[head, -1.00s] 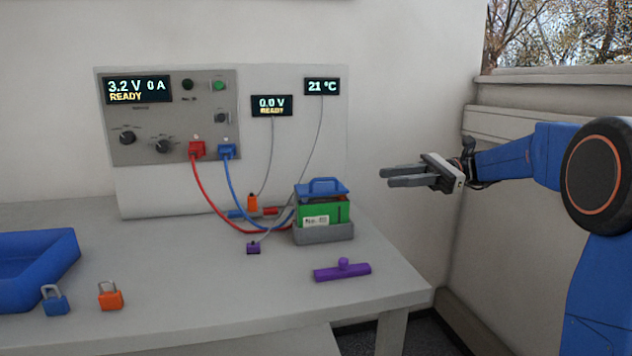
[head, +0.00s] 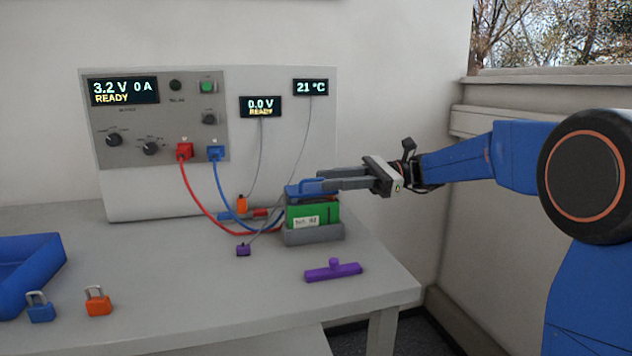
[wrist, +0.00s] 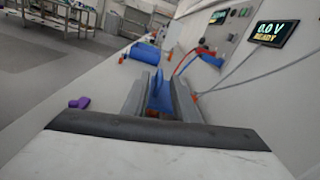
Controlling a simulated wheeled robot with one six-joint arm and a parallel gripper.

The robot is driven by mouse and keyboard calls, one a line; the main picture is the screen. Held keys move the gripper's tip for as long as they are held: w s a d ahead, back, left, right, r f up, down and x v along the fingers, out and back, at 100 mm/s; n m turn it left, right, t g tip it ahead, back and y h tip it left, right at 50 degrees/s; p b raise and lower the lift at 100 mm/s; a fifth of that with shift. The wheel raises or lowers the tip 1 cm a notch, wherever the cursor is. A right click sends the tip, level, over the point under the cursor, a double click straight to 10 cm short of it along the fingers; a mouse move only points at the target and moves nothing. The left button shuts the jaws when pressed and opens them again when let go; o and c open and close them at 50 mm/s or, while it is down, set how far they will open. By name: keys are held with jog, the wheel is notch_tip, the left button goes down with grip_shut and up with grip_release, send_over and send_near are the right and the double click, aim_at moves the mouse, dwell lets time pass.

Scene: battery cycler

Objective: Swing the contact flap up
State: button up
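The contact flap (head: 296,190) is a blue piece with a loop handle, lying down across the top of the green battery (head: 325,213). The battery sits in a grey holder (head: 318,236) on the table. My gripper (head: 322,182) has come in from the right, with its fingertips at the flap's handle. In the wrist view the blue handle (wrist: 159,95) stands between my two grey fingers (wrist: 158,90). The fingers are apart, one on each side of it. They partly hide the flap in the head view.
A purple bar with a knob (head: 333,271) lies in front of the holder. Red and blue cables (head: 190,190) run from the cycler panel (head: 158,120) behind the battery. Two padlocks (head: 97,301) and a blue tray (head: 30,268) are at left. The front middle is clear.

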aim_at(316, 180)
jog(key=shift+x, duration=2.05)
grip_shut()
